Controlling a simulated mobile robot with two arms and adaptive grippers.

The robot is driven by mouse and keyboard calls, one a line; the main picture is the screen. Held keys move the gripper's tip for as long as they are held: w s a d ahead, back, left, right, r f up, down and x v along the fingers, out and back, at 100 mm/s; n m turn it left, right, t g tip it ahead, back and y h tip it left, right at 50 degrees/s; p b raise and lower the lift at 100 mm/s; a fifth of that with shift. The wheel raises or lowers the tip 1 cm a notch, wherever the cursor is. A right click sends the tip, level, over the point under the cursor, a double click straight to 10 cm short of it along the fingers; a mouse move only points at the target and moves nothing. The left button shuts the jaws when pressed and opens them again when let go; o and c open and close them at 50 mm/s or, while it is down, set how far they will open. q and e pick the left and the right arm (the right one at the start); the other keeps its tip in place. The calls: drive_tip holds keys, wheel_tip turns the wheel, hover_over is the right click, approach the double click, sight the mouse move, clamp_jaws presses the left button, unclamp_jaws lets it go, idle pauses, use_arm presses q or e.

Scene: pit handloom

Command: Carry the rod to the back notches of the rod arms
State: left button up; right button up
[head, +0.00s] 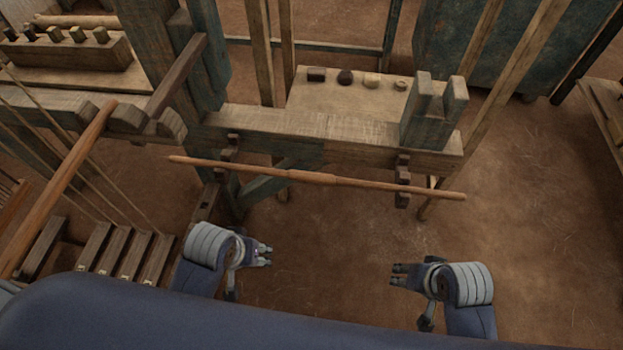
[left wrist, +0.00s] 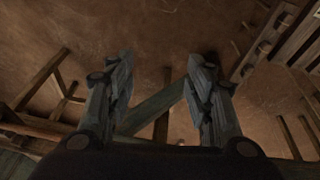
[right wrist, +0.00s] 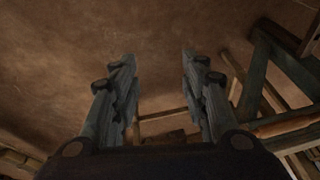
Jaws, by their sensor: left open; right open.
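The rod (head: 310,177), slim and orange-brown with a thicker middle, lies across the two rod arms in the head view, slightly tilted. The left rod arm (head: 225,152) and right rod arm (head: 403,170) are short dark notched pieces on the front of the beam. I cannot tell which notches the rod sits in. My left gripper (head: 264,255) is open and empty, below the rod's left half and apart from it. My right gripper (head: 398,274) is open and empty, below the rod's right part. The wrist views show both finger pairs spread with nothing between them.
The wooden beam (head: 330,130) runs behind the rod, with a forked post (head: 432,112) at its right end. A board (head: 345,96) holds small pieces. A round brown bar (head: 62,188) and dark treadles (head: 125,252) stand at left. The floor around the grippers is clear.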

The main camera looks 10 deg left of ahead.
use_arm(q)
drive_tip(key=w+d+r+n, duration=0.3)
drive_tip(key=w+n, duration=0.2)
drive_tip(key=w, duration=0.2)
drive_tip(key=w+d+r+n, duration=0.2)
drive_tip(key=w+r+n, duration=0.1)
drive_tip(key=w+n, duration=0.25)
use_arm(e)
drive_tip(key=w+a+r+m+y, duration=0.1)
drive_tip(key=w+a+r+m, duration=0.3)
drive_tip(key=w, duration=0.3)
drive_tip(key=w+a+r+m+y, duration=0.1)
drive_tip(key=w+a+m+y, duration=0.15)
drive_tip(key=w+m, duration=0.4)
use_arm(q)
drive_tip(key=n, duration=0.6)
approach(302, 174)
use_arm(e)
drive_tip(key=m, duration=0.5)
approach(353, 182)
drive_tip(key=r, duration=0.1)
use_arm(q)
drive_tip(key=shift+s+d+r+y, duration=0.1)
drive_tip(key=shift+d+r+y, duration=0.2)
drive_tip(key=shift+r, duration=0.35)
use_arm(e)
drive_tip(key=shift+d+r+m+g, duration=0.2)
drive_tip(key=shift+r+m+g, duration=0.05)
drive_tip(key=shift+r+g, duration=0.1)
